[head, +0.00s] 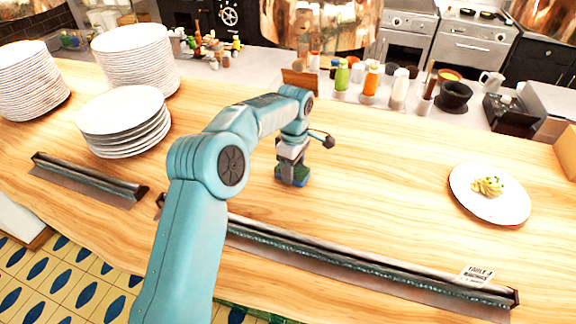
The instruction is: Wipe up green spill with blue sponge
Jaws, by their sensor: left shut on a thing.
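My left arm reaches in from the bottom left over the wooden counter (390,190). Its gripper (292,166) points down and is shut on the blue sponge (296,182). The sponge is small in view, low at the counter top, with dark green showing on it. I cannot tell whether it touches the wood. No separate green spill shows on the bare wood around it; any part under the sponge or behind my arm is hidden. My right gripper is not in view.
Plate stacks (125,115) stand at the left. A plate of pasta (488,190) sits at the right. A long dark rail (370,265) with a paper ticket (477,274) runs along the front edge. Bottles (371,80) line the back. Wood right of the sponge is clear.

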